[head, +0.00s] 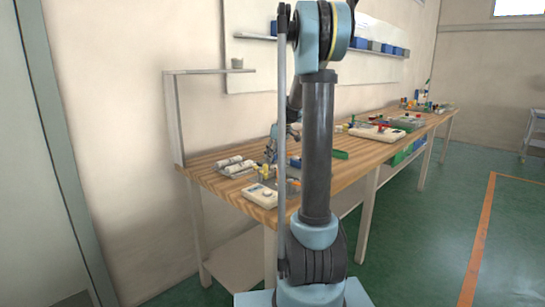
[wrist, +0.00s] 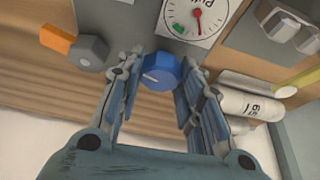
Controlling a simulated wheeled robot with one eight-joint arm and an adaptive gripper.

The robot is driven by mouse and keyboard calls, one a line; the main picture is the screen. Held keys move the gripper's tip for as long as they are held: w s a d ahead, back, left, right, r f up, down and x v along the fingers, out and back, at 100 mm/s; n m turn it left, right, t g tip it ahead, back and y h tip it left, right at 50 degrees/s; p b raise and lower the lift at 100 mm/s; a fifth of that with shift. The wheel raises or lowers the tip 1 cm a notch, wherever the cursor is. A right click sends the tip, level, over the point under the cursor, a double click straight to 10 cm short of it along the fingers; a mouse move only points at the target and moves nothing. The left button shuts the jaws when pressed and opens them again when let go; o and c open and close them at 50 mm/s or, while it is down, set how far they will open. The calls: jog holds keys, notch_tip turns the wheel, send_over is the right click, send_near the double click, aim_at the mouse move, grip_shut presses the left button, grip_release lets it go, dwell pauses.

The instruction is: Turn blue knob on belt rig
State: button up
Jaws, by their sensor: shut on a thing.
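The blue knob (wrist: 161,72) is on the edge of the grey rig panel (wrist: 150,32) in the wrist view, just below a white round dial with a red pointer (wrist: 195,15). A white line on the knob's face points to the left. My gripper (wrist: 160,78) has its fingers on either side of the knob and is shut on it. In the head view my gripper (head: 270,150) shows small over the near end of the workbench, and the knob there is too small to make out.
In the wrist view a grey knob (wrist: 89,52) and an orange part (wrist: 56,38) sit left, and a white cylinder (wrist: 249,105) lies right. In the head view the wooden workbench (head: 225,158) carries several small devices. The green floor (head: 430,235) at right is clear.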

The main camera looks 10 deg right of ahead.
jog(key=shift+m, duration=0.4)
jog(key=m+h, duration=0.1)
jog(key=m, duration=0.1)
jog(key=m+t+h, duration=0.1)
jog(key=m, duration=0.2)
jog(key=shift+a, duration=0.15)
jog(key=m+h, duration=0.2)
jog(key=m, duration=0.4)
jog(key=shift+a, duration=0.1)
dwell(0.4)
jog(key=o, duration=1.1)
jog(key=shift+c, duration=0.2)
